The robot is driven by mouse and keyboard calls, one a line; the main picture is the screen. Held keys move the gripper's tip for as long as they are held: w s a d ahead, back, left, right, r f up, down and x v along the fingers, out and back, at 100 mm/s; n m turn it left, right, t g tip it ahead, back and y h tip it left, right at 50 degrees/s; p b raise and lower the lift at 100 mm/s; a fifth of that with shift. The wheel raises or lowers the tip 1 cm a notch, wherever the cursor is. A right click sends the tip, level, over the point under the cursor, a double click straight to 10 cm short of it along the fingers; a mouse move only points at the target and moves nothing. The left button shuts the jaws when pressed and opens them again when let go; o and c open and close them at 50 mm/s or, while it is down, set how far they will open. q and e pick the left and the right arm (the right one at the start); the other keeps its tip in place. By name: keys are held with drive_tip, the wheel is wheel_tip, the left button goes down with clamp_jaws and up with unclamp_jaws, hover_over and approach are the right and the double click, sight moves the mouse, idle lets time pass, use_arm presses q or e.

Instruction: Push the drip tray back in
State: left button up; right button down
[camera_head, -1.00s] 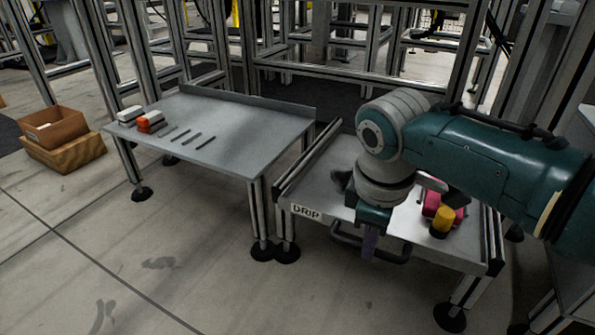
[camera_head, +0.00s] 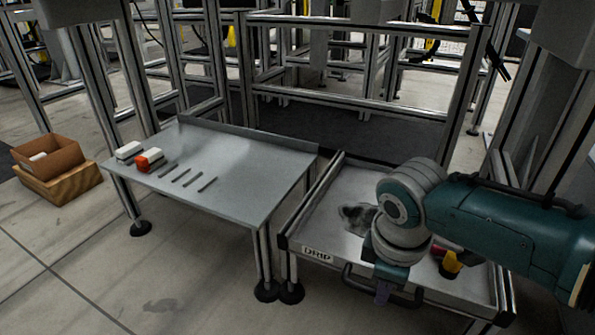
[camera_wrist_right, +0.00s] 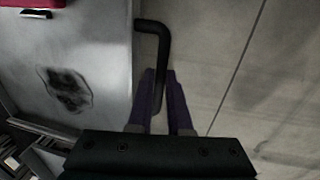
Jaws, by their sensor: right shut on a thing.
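The drip tray (camera_head: 335,236) is a grey, shallow tray with a front plate marked DRIP and a black bar handle (camera_head: 355,283). A dark stain lies on its floor. My right gripper (camera_head: 383,292), with purple fingers, is at the handle in front of the tray. In the right wrist view the handle (camera_wrist_right: 152,27) runs down between the two fingers (camera_wrist_right: 158,100), which are shut on it. The stained tray floor (camera_wrist_right: 105,65) shows to the left there. My right arm hides much of the tray's right side. My left gripper is not in view.
A grey table (camera_head: 235,165) stands left of the tray, with white and orange blocks and several dark strips on it. A yellow item (camera_head: 451,263) and a red item are in the tray's right part. Brown boxes (camera_head: 60,182) sit on the floor at far left. Floor in front is clear.

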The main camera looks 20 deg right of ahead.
drive_tip(key=c, duration=0.8)
unclamp_jaws()
drive_tip(key=shift+w+d, duration=0.2)
drive_tip(key=shift+d, duration=0.05)
drive_tip(key=shift+c, duration=0.2)
drive_tip(key=shift+s+a, duration=0.15)
drive_tip(key=shift+r, duration=0.3)
wheel_tip(320, 180, up, 9)
drive_tip(key=s+a+p, duration=0.1)
drive_tip(key=p, duration=0.8)
drive_tip(key=shift+a+r, duration=0.15)
drive_tip(key=shift+s, duration=0.1)
